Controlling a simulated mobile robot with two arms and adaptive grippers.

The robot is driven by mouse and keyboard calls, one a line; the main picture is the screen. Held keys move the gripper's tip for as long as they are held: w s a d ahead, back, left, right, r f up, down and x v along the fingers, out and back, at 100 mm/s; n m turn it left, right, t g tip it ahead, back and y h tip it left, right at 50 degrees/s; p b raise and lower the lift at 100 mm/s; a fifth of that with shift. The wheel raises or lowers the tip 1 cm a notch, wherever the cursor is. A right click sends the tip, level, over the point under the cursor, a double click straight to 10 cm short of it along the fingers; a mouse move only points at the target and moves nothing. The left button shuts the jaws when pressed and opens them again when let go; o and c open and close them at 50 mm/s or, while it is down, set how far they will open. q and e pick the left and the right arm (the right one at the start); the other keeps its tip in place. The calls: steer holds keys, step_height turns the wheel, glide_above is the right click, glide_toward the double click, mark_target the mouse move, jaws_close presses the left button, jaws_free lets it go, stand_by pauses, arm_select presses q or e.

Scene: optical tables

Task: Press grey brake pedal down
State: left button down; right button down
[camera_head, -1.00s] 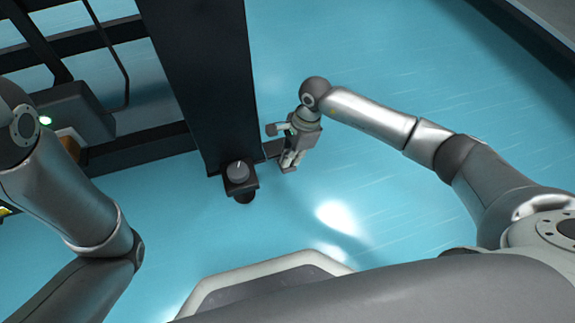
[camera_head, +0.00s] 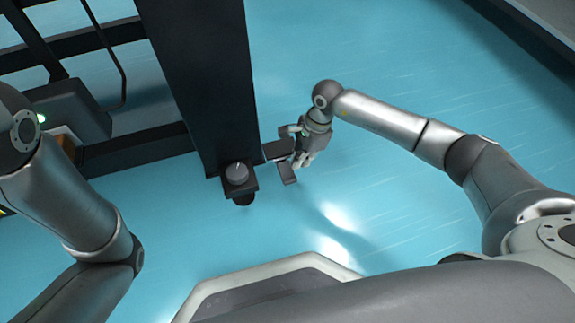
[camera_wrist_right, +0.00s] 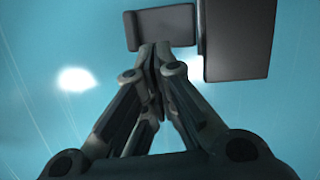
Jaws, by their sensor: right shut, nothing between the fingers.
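The grey brake pedal (camera_head: 287,172) is a small dark pad at the end of a short arm, to the right of the foot of the dark post. My right gripper (camera_head: 303,163) is shut and empty, just right of the pedal and close to it. In the right wrist view, the shut fingertips (camera_wrist_right: 155,50) point at the lower edge of a dark grey pad (camera_wrist_right: 165,25), which looks like the pedal. I cannot tell whether they touch. My left arm shows at the left, but its gripper is not in view.
The thick dark post (camera_head: 200,80) stands left of the pedal, with a round grey knob (camera_head: 237,173) at its foot. A dark frame with a box (camera_head: 75,108) is at the left. The blue floor (camera_head: 420,220) right of the pedal is clear.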

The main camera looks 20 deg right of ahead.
steer(key=v, duration=1.2)
stand_by(0.4)
